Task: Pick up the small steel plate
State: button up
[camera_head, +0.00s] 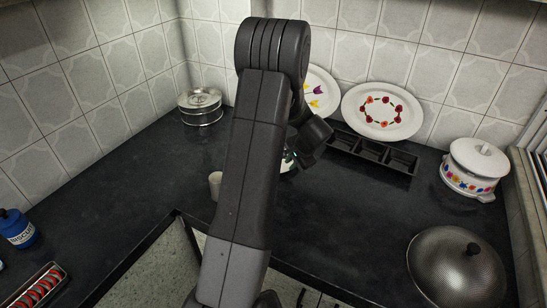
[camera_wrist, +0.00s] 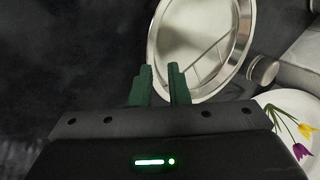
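The small steel plate (camera_wrist: 205,35) shows in the wrist view as a shiny round dish with a raised rim, just beyond my fingertips. In the head view my arm hides most of this area; only a small pale patch shows below the gripper, and I cannot tell if it is the plate. My gripper (camera_wrist: 160,70) has two green fingers with a gap between them. The plate's near-left rim passes at the gap. I cannot tell whether either finger touches it. The fingertips are hidden in the head view.
A small tumbler (camera_head: 215,184) stands left of my arm. Behind are a steel container (camera_head: 200,106), a tulip plate (camera_head: 319,88), a flowered plate (camera_head: 382,111) and a black tray (camera_head: 372,152). A white pot (camera_head: 473,167) and a domed lid (camera_head: 456,267) are at right.

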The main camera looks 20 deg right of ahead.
aim_at(288, 173)
jog(key=shift+x, duration=1.7)
jog(key=shift+c, duration=0.4)
grip_shut()
